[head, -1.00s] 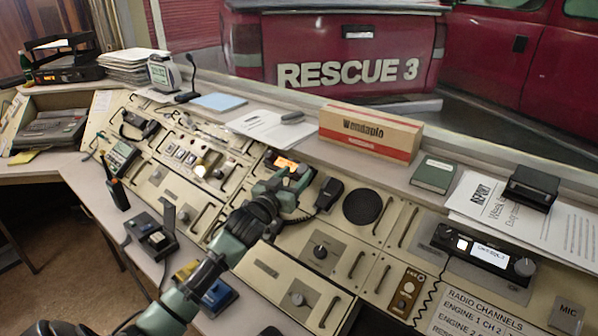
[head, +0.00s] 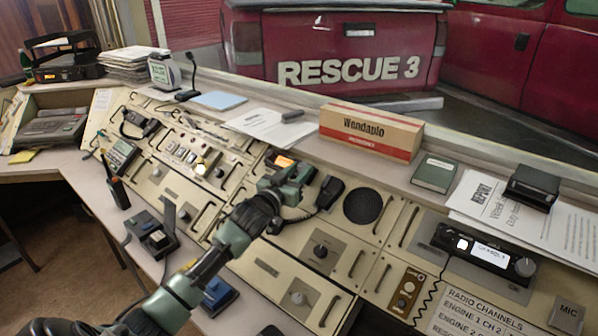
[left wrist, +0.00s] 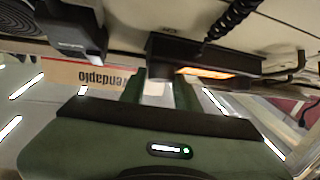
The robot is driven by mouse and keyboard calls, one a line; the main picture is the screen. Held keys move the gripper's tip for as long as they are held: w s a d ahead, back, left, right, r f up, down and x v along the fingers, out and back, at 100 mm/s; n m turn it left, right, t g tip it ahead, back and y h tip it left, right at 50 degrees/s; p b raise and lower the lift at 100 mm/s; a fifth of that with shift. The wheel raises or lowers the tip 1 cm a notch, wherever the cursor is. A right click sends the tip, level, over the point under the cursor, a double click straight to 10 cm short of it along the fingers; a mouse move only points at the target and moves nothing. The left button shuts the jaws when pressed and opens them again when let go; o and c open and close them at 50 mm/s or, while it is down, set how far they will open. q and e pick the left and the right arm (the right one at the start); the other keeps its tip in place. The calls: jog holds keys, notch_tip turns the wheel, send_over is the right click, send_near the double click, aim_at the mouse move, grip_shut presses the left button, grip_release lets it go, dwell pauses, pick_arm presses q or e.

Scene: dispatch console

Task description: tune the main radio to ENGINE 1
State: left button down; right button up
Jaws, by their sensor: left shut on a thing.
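A dark radio with a lit orange display (head: 284,162) is set in the middle of the sloped console. Its lit orange display also shows in the left wrist view (left wrist: 207,73). My left gripper (head: 301,172) is at the right end of this radio. The display text is unreadable. A second black radio (head: 485,250) with a white display and a knob stands at the right. A RADIO CHANNELS placard (head: 478,314) lists ENGINE 1 as CH 2.
A black hand microphone (head: 329,193) hangs just right of the gripper, and a round speaker (head: 362,205) is beyond it. A Wendaplo box (head: 370,132) stands on the ledge behind. A MIC plate (head: 567,315) is at the lower right.

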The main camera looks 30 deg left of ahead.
pick_arm(q)
jog(key=m+h, duration=0.2)
jog(key=shift+a+m, duration=0.3)
jog(key=m+h, duration=0.3)
jog(key=shift+a+r+m+h, duration=0.15)
jog(key=shift+a+m+h, duration=0.15)
jog(key=shift+m, duration=0.1)
jog(key=shift+m+g+h, duration=0.7)
jog(key=shift+m+h, duration=0.5)
jog(key=shift+m, duration=0.1)
jog(key=shift+m+h, duration=0.3)
jog(key=c, duration=1)
grip_release()
jog(key=shift+c, duration=0.2)
